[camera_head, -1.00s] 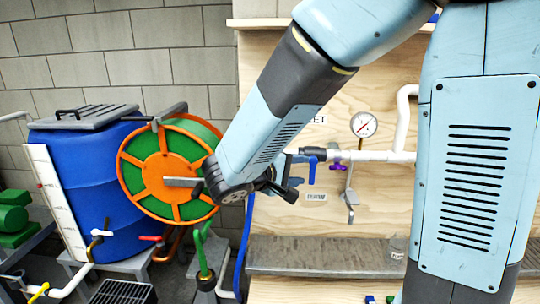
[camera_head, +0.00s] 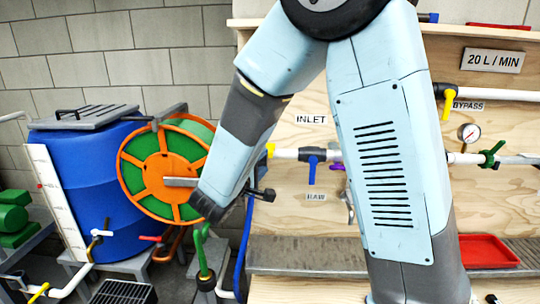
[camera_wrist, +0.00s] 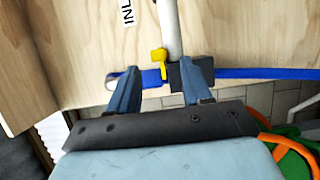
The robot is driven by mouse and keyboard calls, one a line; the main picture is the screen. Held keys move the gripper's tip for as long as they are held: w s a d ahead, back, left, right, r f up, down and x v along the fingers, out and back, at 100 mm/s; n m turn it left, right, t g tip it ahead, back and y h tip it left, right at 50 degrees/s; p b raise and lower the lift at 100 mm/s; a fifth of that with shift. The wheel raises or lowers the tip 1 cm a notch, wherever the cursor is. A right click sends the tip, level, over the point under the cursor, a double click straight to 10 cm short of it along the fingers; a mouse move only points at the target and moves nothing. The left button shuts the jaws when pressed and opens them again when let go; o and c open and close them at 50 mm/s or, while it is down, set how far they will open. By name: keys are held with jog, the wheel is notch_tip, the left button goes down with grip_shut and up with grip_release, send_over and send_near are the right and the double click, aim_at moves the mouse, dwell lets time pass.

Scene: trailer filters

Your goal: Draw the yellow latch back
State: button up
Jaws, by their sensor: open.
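The yellow latch (camera_wrist: 160,58) sits at the end of the white inlet pipe in the wrist view, beside a black block (camera_wrist: 192,73). My gripper (camera_wrist: 157,75) is open, with one blue finger on each side of the latch in the picture. The right finger overlaps the black block; I cannot tell whether it touches it. In the head view a small yellow part, likely the latch (camera_head: 270,150), shows at the pipe's left end, just right of my forearm. The gripper's fingers are mostly hidden there behind my arm.
A blue hose (camera_wrist: 245,73) crosses behind the fingers. A blue-handled valve (camera_head: 312,157) is on the pipe to the right. A hose reel (camera_head: 163,172) and blue barrel (camera_head: 78,180) stand left. A red tray (camera_head: 487,250) lies on the bench at right.

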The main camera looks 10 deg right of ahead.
aim_at(269, 156)
jog(key=x, duration=0.6)
jog(key=shift+w+d, duration=0.15)
jog(key=shift+w, duration=0.05)
grip_shut()
dwell(0.5)
